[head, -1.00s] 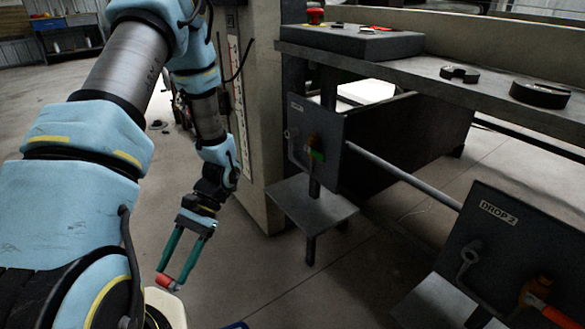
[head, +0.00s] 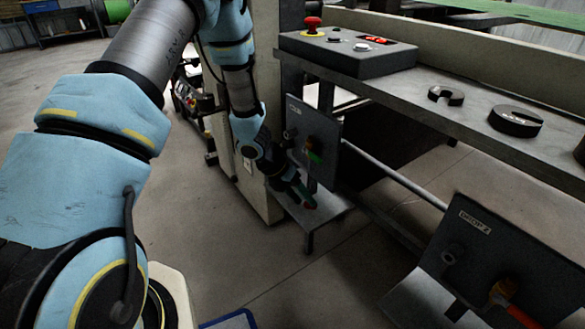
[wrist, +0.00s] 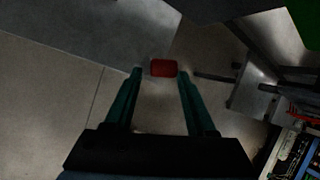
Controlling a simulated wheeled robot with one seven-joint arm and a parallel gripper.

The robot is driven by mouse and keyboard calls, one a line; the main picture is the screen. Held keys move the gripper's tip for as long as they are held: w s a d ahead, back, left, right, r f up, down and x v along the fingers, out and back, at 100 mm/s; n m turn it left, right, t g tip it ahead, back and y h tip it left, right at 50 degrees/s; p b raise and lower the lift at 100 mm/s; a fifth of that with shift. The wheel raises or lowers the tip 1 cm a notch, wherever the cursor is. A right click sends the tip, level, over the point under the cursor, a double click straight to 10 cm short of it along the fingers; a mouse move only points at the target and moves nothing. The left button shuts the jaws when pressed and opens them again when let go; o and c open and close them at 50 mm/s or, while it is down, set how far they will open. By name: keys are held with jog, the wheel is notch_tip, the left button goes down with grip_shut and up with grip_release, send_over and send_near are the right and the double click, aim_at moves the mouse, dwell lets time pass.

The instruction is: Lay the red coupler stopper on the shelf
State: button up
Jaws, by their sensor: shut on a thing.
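The red coupler stopper (wrist: 163,68) is between the tips of my gripper (wrist: 160,71) in the wrist view, and the teal fingers are shut on it. In the head view the stopper (head: 311,205) shows as a small red end at the fingertips of my gripper (head: 305,198). The shelf (head: 330,212) is a small grey plate under the left dark panel. My gripper reaches in over its left part. A grey plate, likely the shelf (wrist: 105,30), fills the upper left of the wrist view. Whether the stopper touches the shelf, I cannot tell.
The left dark panel (head: 322,135) with its fittings stands just behind the shelf. A grey cabinet (head: 262,195) is close on the left. The workbench (head: 400,85) with a control box (head: 345,50) overhangs above. A second panel (head: 500,255) is at the right.

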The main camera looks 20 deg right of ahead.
jog(key=w+r+n+t+p, duration=0.3)
jog(key=w+n, duration=0.5)
jog(key=n, duration=0.6)
jog(key=shift+t+y, duration=0.3)
jog(key=shift+t, duration=0.5)
jog(key=shift+d+f+b, duration=0.2)
jog(key=shift+f+b, duration=0.95)
jog(key=shift+f, duration=0.55)
jog(key=shift+d+f+b, duration=0.2)
jog(key=shift+f+b, duration=0.9)
jog(key=shift+f, duration=0.55)
jog(key=o, duration=1.4)
jog(key=shift+o, duration=0.2)
jog(key=shift+r, duration=0.1)
jog(key=p+v, duration=0.2)
jog(key=v, duration=0.8)
jog(key=shift+a+r, duration=0.2)
jog(key=shift+r, duration=0.1)
